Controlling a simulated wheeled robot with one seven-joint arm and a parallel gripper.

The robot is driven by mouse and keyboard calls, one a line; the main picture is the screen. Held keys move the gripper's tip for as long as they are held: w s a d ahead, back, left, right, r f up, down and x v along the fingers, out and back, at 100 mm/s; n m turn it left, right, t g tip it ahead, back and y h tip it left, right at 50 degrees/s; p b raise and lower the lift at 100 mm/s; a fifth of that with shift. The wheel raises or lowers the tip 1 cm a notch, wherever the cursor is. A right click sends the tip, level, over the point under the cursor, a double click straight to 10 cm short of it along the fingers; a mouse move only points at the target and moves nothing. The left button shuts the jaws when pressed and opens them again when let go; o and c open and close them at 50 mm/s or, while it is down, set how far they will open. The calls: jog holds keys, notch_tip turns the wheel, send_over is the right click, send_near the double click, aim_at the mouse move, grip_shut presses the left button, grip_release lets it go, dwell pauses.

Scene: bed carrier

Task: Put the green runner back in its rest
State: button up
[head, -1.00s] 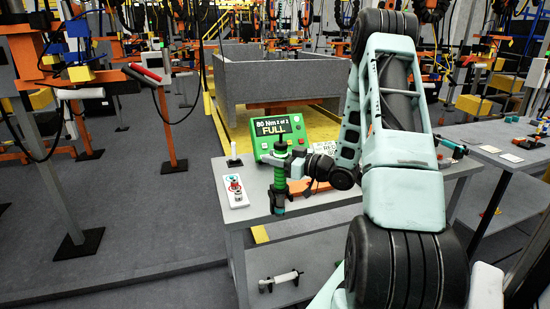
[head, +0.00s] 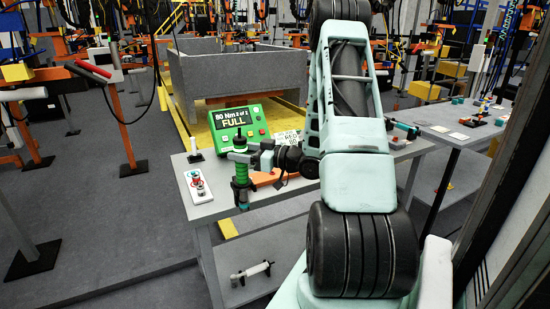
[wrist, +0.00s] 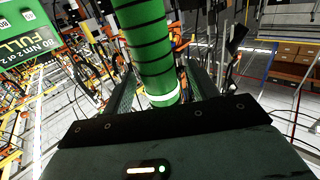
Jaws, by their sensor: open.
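The green runner (head: 240,171), a ribbed upright tool with a dark and teal lower end, stands at the near edge of the grey bench in the head view. My gripper (head: 240,157) is at its upper part. In the wrist view the green ribbed body (wrist: 148,45) with a pale band runs down between the two fingers of my gripper (wrist: 160,95). The jaws are open around it. I cannot tell whether they touch it. The runner's rest is not clear to see, and I cannot tell whether the lower end sits in it.
The bench (head: 285,194) carries a green display box (head: 240,122) reading "FULL", a white panel with knobs (head: 198,186) and a white sign (head: 288,141). A pale tool (head: 252,273) lies on the lower shelf. A second table (head: 455,125) stands at right.

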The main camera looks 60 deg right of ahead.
jog(key=b+v, duration=0.3)
jog(key=v, duration=1.2)
jog(key=shift+d, duration=0.1)
